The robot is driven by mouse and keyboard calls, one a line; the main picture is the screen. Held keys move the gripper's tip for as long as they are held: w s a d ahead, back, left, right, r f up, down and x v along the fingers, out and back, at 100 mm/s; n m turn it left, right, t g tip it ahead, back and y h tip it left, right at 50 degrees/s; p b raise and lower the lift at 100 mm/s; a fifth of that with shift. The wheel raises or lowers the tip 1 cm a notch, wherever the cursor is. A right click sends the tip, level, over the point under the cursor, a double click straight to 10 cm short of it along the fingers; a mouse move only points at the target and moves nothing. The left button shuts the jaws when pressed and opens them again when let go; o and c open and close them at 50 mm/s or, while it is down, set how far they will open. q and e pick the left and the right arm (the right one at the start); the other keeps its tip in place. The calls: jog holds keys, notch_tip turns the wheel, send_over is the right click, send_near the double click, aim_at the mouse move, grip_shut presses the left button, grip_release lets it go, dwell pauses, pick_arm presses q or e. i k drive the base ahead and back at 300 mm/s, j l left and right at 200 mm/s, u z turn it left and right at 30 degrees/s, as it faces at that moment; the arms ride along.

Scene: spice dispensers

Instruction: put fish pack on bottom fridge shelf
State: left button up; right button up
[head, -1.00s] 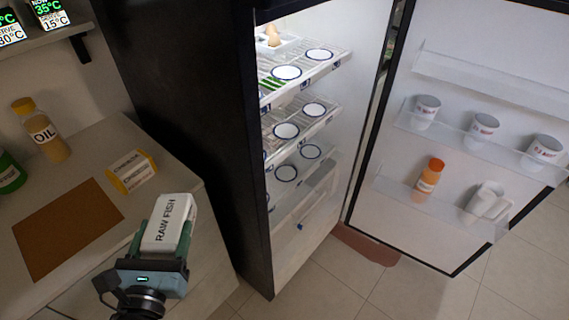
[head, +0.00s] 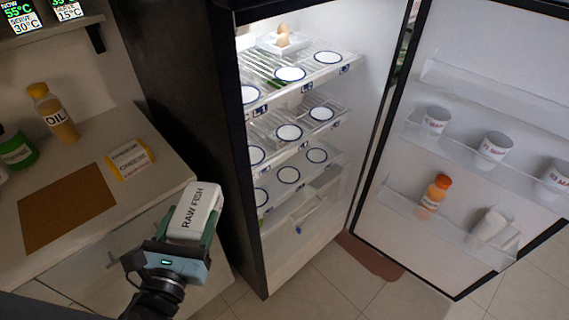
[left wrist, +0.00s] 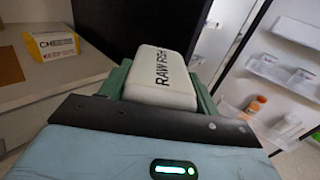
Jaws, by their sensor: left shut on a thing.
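The fish pack (head: 194,211) is a white block marked RAW FISH. My left gripper (head: 187,236) is shut on it and holds it up in front of the counter's edge, left of the fridge. In the left wrist view the fish pack (left wrist: 162,78) sits between the green fingers of my left gripper (left wrist: 160,95). The fridge stands open. Its bottom shelf (head: 300,182) bears several round blue-ringed marks, and the part of it that shows holds no food. My right gripper is not in view.
The open fridge door (head: 400,212) is on the right, with cups, an orange bottle (head: 434,194) and a white jug (head: 490,226). An egg tray (head: 283,43) is on the top shelf. The dark fridge side (head: 195,110) stands between counter and shelves. A cheese pack (head: 130,160) lies on the counter.

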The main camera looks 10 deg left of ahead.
aim_at(282, 170)
jog(key=l, duration=0.5)
jog(key=i+l, duration=0.15)
jog(key=l, duration=0.9)
jog(key=i+l, duration=0.2)
jog(key=i+j, duration=0.25)
jog(key=i, duration=0.1)
